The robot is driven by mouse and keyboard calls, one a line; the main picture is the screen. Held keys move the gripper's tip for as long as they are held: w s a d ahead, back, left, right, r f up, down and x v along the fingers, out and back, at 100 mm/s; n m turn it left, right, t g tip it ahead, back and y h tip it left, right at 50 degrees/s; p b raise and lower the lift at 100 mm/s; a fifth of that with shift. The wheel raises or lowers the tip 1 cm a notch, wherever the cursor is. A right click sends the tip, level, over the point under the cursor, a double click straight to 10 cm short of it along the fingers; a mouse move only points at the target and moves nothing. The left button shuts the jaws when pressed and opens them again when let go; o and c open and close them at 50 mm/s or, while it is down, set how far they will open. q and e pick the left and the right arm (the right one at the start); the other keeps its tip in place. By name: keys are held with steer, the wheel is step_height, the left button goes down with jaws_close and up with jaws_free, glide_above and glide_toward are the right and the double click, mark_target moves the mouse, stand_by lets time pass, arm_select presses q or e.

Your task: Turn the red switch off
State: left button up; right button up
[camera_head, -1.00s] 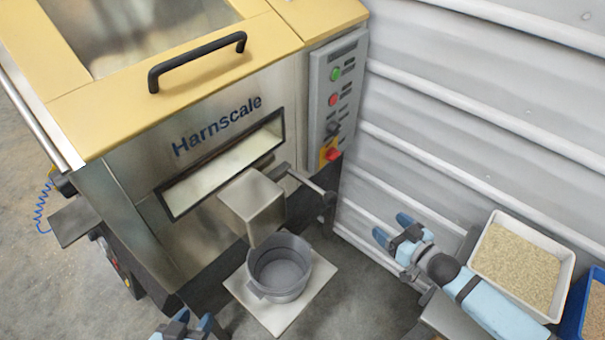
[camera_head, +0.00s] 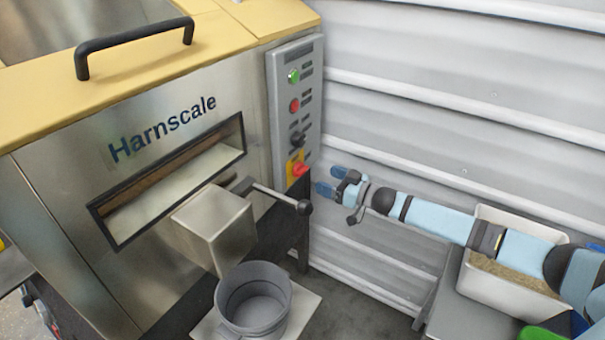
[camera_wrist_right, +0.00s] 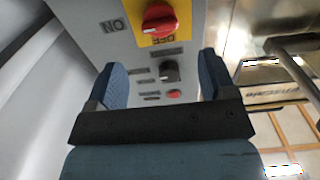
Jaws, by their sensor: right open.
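The red switch (camera_head: 300,169) is a rotary knob on a yellow plate at the bottom of the grey control panel (camera_head: 275,105). In the right wrist view the red switch (camera_wrist_right: 160,20) is at the top. Its ridge lies roughly sideways, with an upside-down ON label (camera_wrist_right: 115,26) to its left and an OFF label (camera_wrist_right: 163,41) on the yellow plate. My right gripper (camera_head: 328,181) is open and empty, just right of the switch and apart from it. In the wrist view its blue fingers (camera_wrist_right: 162,78) stand either side of the panel's lower controls. My left gripper is out of view.
A green button (camera_head: 293,76), a red button (camera_head: 294,105) and a black knob (camera_head: 297,139) sit above the switch. A black-knobbed lever (camera_head: 304,207) projects below it. A grey bucket (camera_head: 230,310) stands under the spout. The corrugated wall (camera_head: 420,110) is close behind my right arm.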

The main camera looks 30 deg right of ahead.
mark_target(305, 171)
steer(key=b+x, duration=0.1)
steer(key=x, duration=0.6)
steer(key=shift+w+a, duration=0.15)
steer(key=shift+w, duration=0.05)
steer(key=shift+w+a, duration=0.25)
steer(key=shift+w, duration=0.15)
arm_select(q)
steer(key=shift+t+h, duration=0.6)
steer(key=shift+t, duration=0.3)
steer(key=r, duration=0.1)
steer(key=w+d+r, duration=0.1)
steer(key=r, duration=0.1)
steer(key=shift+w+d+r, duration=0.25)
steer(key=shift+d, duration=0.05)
arm_select(e)
steer(key=c, duration=0.9)
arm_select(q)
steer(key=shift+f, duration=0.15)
